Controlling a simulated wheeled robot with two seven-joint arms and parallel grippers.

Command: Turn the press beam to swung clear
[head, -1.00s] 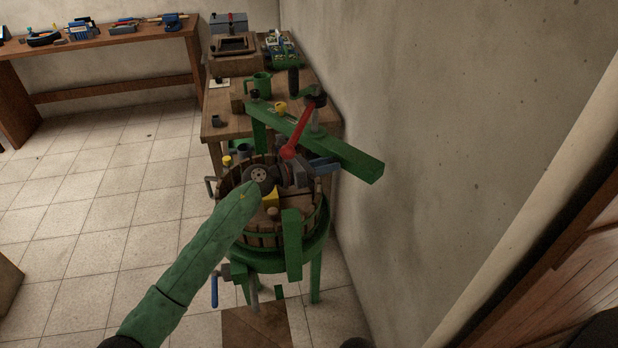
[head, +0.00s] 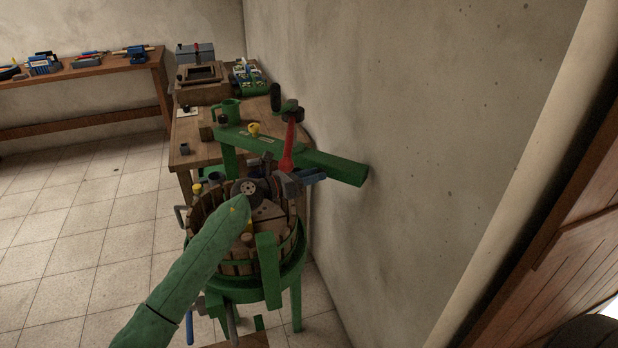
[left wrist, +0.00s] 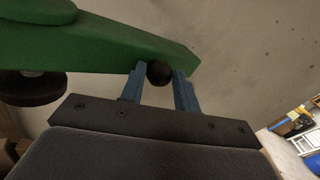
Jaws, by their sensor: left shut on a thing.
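The green press beam (head: 335,166) spans above the slatted wooden basket (head: 237,267) from a green post (head: 229,158) on the left. Its free end sticks out to the right, clear of the front post (head: 268,270), close to the wall. A red handle (head: 290,145) stands on the beam. My left gripper (head: 315,177) is under the free end. In the left wrist view, its blue fingers (left wrist: 159,78) are shut around a dark round knob (left wrist: 160,73) below the beam's underside. Parts of the gripper are hidden in the head view by the beam. My right gripper is out of view.
The plaster wall (head: 430,150) runs close along the right; whether the beam touches it I cannot tell. The tiled floor on the left is clear.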

